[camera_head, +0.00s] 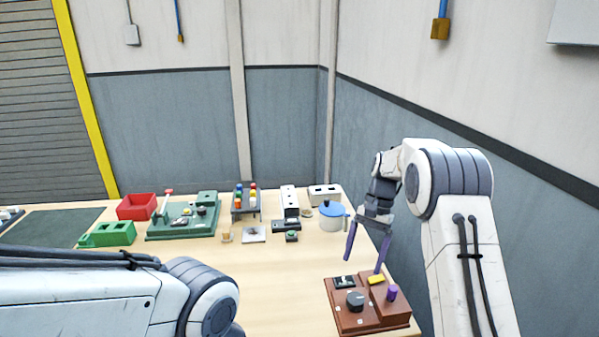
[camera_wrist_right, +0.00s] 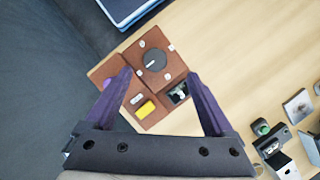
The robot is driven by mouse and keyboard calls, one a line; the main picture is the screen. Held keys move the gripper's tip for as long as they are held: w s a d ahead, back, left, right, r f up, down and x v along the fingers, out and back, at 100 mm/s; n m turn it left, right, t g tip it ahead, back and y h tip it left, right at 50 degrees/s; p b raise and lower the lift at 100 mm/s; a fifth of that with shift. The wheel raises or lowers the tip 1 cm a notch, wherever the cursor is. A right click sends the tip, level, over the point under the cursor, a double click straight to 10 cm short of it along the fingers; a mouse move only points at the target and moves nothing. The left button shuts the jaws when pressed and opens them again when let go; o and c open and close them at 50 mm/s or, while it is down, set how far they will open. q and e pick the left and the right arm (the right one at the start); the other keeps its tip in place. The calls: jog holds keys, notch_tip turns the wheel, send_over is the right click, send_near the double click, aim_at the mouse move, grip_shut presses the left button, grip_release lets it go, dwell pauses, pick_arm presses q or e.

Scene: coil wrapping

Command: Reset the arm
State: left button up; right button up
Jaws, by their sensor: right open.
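My right gripper (camera_head: 365,266) is open and empty, with two purple fingers pointing down above the left and back part of a brown control box (camera_head: 345,322). The fingers also frame the box in the right wrist view (camera_wrist_right: 160,76). The box carries a black dial (camera_wrist_right: 154,60), a yellow block (camera_wrist_right: 146,109), a black switch (camera_wrist_right: 179,92) and a purple knob (camera_head: 392,293). The fingertips look apart from the box, though their exact height is hard to tell. My left arm crosses the bottom left of the head view; its gripper is outside the picture.
The wooden table (camera_head: 285,290) is clear left of the box. Farther back stand a blue-lidded pot (camera_head: 333,222), a green board (camera_head: 160,233), a red bin (camera_head: 137,207), a green block (camera_head: 113,234) and a rack with coloured pieces (camera_head: 245,213). Walls stand behind and right.

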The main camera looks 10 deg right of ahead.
jog(key=s+a+r+n+t+h, duration=0.1)
jog(key=s+a+r+n, duration=0.25)
jog(key=s+a, duration=0.35)
jog(key=s+a+r+n+h, duration=0.1)
jog(key=s+a+r+n, duration=0.25)
jog(key=s+a, duration=0.35)
jog(key=s+a+f+n+t, duration=0.1)
jog(key=s+n, duration=0.3)
jog(key=s, duration=0.5)
jog(key=s+a+f+n+t, duration=0.1)
jog(key=s+n, duration=0.3)
jog(key=s, duration=0.5)
jog(key=shift+a+n, duration=0.3)
jog(key=shift+a, duration=0.3)
jog(key=shift+s, duration=0.1)
